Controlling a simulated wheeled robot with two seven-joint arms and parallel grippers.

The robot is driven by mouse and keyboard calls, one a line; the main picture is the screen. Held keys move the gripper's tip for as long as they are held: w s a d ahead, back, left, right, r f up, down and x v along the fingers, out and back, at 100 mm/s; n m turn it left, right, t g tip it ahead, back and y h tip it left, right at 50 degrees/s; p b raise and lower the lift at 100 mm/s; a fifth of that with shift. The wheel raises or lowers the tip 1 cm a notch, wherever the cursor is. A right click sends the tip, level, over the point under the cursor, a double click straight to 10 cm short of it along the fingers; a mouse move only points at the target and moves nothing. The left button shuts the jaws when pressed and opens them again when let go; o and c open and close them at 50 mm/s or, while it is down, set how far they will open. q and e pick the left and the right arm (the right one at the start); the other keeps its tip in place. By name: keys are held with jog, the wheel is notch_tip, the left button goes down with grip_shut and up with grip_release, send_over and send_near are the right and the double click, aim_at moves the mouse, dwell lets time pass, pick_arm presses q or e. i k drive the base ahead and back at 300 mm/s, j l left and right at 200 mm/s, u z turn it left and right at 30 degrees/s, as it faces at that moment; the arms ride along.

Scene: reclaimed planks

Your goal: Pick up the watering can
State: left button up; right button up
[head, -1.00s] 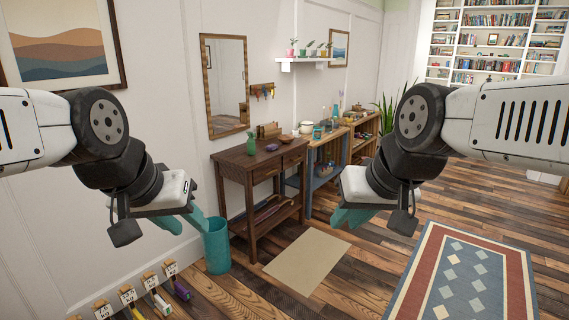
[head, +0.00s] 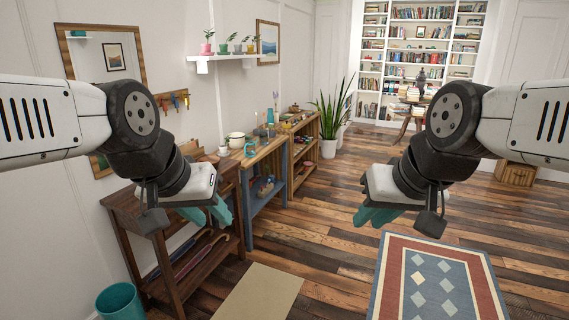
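I cannot make out a watering can for certain. A small teal vessel (head: 250,150) stands at the front of the blue-legged table's top, too small to identify. My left gripper (head: 207,214) is in front of the dark wooden table, with its teal fingers apart and nothing between them. My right gripper (head: 377,216) hangs over open floor near the rug, its fingers apart and empty. Both are well short of the teal vessel.
A dark wooden table (head: 135,217), a blue-legged table (head: 252,212) and a wooden shelf unit (head: 306,168) line the left wall. A teal bin (head: 119,301) stands at lower left. A plant (head: 328,118) and bookcase (head: 420,60) are behind.

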aim_at(250, 148)
jog(key=i, duration=0.95)
jog(key=i+l+u, duration=0.15)
jog(key=i, duration=0.85)
jog(key=i+l+u, duration=0.2)
jog(key=i+u, duration=0.3)
jog(key=i+l+u, duration=0.45)
jog(key=i, duration=0.15)
jog(key=i+l+u, duration=0.5)
